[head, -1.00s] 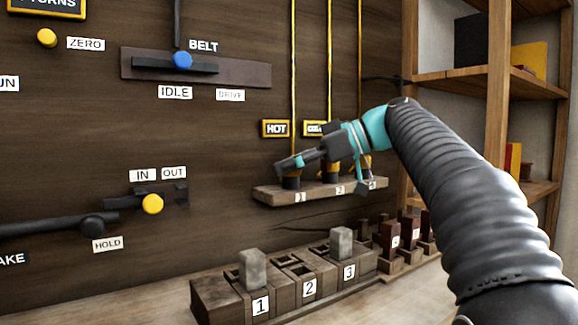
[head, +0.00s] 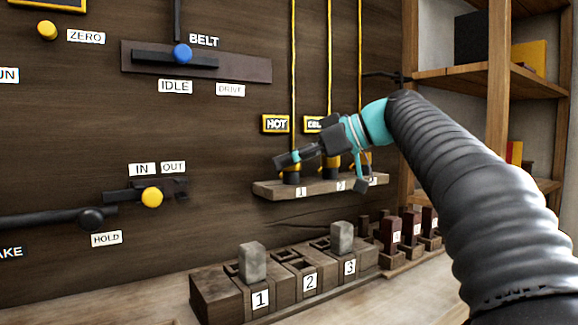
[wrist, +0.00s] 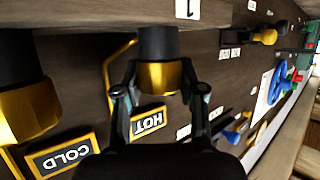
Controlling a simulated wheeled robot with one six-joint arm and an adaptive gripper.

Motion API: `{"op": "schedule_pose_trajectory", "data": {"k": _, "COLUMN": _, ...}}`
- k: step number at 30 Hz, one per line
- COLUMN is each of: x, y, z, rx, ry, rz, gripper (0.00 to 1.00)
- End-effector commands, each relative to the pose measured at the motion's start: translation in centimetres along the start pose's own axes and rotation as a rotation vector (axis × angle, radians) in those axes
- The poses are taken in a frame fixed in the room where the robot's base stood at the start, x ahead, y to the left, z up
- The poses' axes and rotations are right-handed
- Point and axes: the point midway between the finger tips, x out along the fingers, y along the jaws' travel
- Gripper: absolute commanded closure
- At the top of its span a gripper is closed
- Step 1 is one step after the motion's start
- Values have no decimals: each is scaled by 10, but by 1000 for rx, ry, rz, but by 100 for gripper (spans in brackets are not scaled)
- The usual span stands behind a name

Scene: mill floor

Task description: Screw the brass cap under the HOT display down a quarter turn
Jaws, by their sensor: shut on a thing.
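The HOT display (head: 276,124) is a small yellow-framed sign on the dark wall, and it shows upside down in the wrist view (wrist: 148,124). Below it, a brass cap (wrist: 160,77) sits on a black post (wrist: 158,42) at the shelf place marked 1. My gripper (head: 284,160) is at this post, and in the wrist view its fingers (wrist: 160,92) stand on both sides of the cap, shut on it. In the head view the gripper covers most of the cap. How far the cap is turned cannot be told.
The COLD display (wrist: 66,157) and its brass cap (wrist: 27,112) are close beside my gripper. A narrow wooden shelf (head: 268,189) carries the posts. Below stand wooden blocks with grey pegs (head: 252,262). Open shelving (head: 455,75) is at the right.

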Motion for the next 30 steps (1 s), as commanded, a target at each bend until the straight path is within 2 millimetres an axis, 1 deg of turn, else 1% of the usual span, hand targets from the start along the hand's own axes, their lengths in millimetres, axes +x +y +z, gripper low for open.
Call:
{"op": "schedule_pose_trajectory", "data": {"k": 2, "x": 2, "y": -4, "z": 4, "rx": 19, "ry": -3, "rz": 47, "gripper": 95}}
{"op": "schedule_pose_trajectory", "data": {"k": 18, "x": 1, "y": -5, "z": 0, "rx": 208, "ry": -4, "rz": 504, "gripper": 95}}
{"op": "schedule_pose_trajectory", "data": {"k": 30, "x": 1, "y": -4, "z": -2, "rx": 313, "ry": -4, "rz": 761, "gripper": 95}}
